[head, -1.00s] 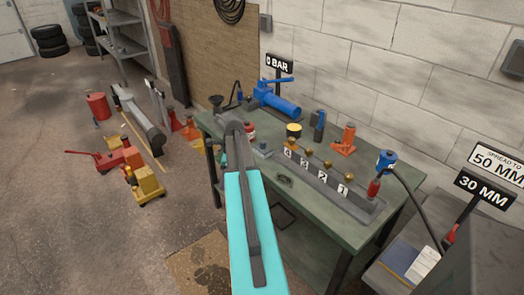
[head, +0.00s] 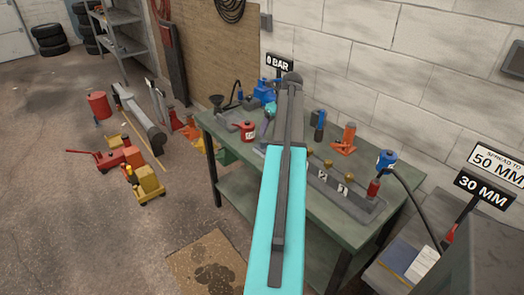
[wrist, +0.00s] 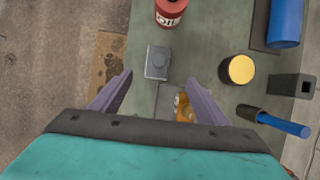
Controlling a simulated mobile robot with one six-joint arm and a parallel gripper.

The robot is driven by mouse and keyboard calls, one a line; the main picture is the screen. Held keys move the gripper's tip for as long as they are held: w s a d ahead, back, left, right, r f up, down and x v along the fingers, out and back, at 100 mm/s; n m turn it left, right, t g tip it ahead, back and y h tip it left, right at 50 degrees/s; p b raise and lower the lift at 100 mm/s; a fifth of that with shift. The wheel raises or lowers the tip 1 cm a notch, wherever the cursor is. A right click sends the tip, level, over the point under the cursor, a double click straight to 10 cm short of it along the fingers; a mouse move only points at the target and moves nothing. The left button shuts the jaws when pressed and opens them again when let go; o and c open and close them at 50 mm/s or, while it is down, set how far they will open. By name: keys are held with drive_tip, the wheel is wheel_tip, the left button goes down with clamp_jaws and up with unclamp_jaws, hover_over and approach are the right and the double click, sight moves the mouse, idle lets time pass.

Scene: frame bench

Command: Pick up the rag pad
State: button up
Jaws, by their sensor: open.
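In the wrist view a small grey square piece (wrist: 158,62), which may be the rag pad, lies on the green bench top. I cannot tell its material. My gripper (wrist: 159,80) is open above the bench, its two purple-grey fingers spread. The grey piece shows just beyond the fingertips, roughly centred between them, and nothing is held. In the head view my arm covers this part of the bench and most of the gripper.
A red oil can (wrist: 170,12) stands beyond the grey piece. A yellow-topped cylinder (wrist: 240,68) and a black-and-blue tool (wrist: 285,123) are to the right. Brass parts (wrist: 183,107) show between the fingers. The green bench (head: 345,232) also holds a blue jack and an orange jack (head: 345,139).

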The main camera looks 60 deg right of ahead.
sight(264, 142)
drive_tip(key=shift+f, duration=0.1)
drive_tip(key=shift+p+x, duration=0.85)
drive_tip(key=shift+x, duration=3.45)
drive_tip(key=shift+p+x, duration=1.05)
drive_tip(key=shift+x, duration=1.5)
drive_tip(key=shift+w+a, duration=0.15)
drive_tip(key=shift+w, duration=0.05)
drive_tip(key=shift+c, duration=0.5)
drive_tip(key=c, duration=1.1)
